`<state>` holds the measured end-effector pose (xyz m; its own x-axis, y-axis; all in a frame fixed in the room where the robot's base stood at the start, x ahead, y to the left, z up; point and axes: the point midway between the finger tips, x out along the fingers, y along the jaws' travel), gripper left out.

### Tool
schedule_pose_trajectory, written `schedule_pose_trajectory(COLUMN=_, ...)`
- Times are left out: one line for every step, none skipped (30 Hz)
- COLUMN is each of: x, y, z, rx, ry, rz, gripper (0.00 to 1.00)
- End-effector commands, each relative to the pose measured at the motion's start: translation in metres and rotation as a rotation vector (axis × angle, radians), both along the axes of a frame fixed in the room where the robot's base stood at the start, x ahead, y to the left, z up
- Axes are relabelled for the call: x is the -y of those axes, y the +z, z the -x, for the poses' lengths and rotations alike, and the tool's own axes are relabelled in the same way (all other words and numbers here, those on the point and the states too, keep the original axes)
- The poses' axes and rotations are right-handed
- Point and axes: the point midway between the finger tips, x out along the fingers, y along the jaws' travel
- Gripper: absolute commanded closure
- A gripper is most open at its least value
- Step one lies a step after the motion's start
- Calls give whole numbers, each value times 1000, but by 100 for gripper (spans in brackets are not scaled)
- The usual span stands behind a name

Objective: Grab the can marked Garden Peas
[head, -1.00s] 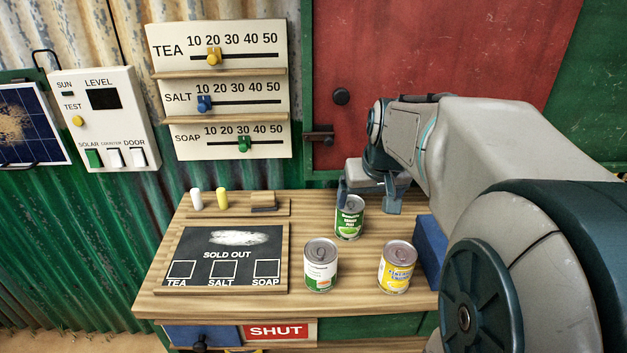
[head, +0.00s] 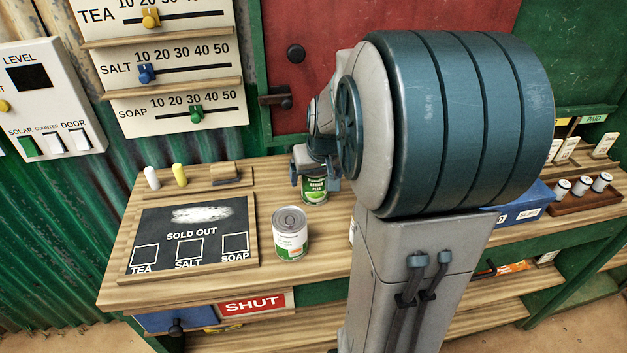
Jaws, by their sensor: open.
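A can with a green label (head: 314,192) stands upright on the wooden counter; its small lettering seems to include "Peas", but I cannot read it fully. My gripper (head: 314,178) is open at the top of this can, with one finger at its left and one at its right. My gripper hides the can's lid, and I cannot tell whether the fingers touch it. A white-labelled can (head: 290,238) stands nearer, to the lower left. A sliver of another can (head: 352,232) shows beside my arm, which hides the rest.
A "Sold out" chalkboard (head: 190,262) lies on the counter (head: 300,279) at left, with chalks and an eraser behind it. A blue box (head: 525,205) and a tray of small cans (head: 590,202) are at right. The red door (head: 400,18) is behind.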

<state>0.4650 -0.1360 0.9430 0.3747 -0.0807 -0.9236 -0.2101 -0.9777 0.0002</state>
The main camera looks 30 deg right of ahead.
Motion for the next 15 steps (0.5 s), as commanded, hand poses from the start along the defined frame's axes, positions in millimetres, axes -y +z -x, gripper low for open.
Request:
schedule_pose_trajectory(x=-1, y=-9, z=-3, rx=-5, ry=1, rz=-2, gripper=13)
schedule_pose_trajectory(x=-1, y=-12, z=-5, rx=-5, ry=1, rz=-2, gripper=13)
schedule_pose_trajectory(x=0, y=-17, z=-7, rx=-4, ry=0, rz=-2, gripper=13)
schedule_pose_trajectory(x=0, y=-21, z=-9, rx=-5, ry=-1, rz=-2, gripper=13)
schedule_pose_trajectory(x=0, y=-23, z=-10, rx=-3, ry=-1, rz=-2, gripper=13)
schedule_pose_trajectory(x=1, y=-26, z=-11, rx=-2, ry=-1, rz=-1, gripper=13)
schedule_pose_trajectory(x=1, y=-28, z=-12, rx=-2, ry=-1, rz=-1, gripper=13)
schedule_pose_trajectory(x=1, y=-29, z=-12, rx=-2, ry=-1, rz=-1, gripper=13)
schedule_pose_trajectory(x=1, y=-30, z=-13, rx=-2, ry=-1, rz=-1, gripper=13)
schedule_pose_trajectory(x=1, y=-30, z=-13, rx=-1, ry=-1, rz=-1, gripper=13)
schedule_pose_trajectory(x=1, y=-30, z=-13, rx=-1, ry=0, rz=0, gripper=13)
schedule_pose_trajectory(x=1, y=-30, z=-13, rx=0, ry=0, rz=0, gripper=13)
schedule_pose_trajectory(x=1, y=-30, z=-13, rx=0, ry=0, rz=0, gripper=13)
schedule_pose_trajectory(x=1, y=-30, z=-13, rx=0, ry=0, rz=0, gripper=13)
schedule_pose_trajectory(x=1, y=-30, z=-13, rx=0, ry=0, rz=0, gripper=13)
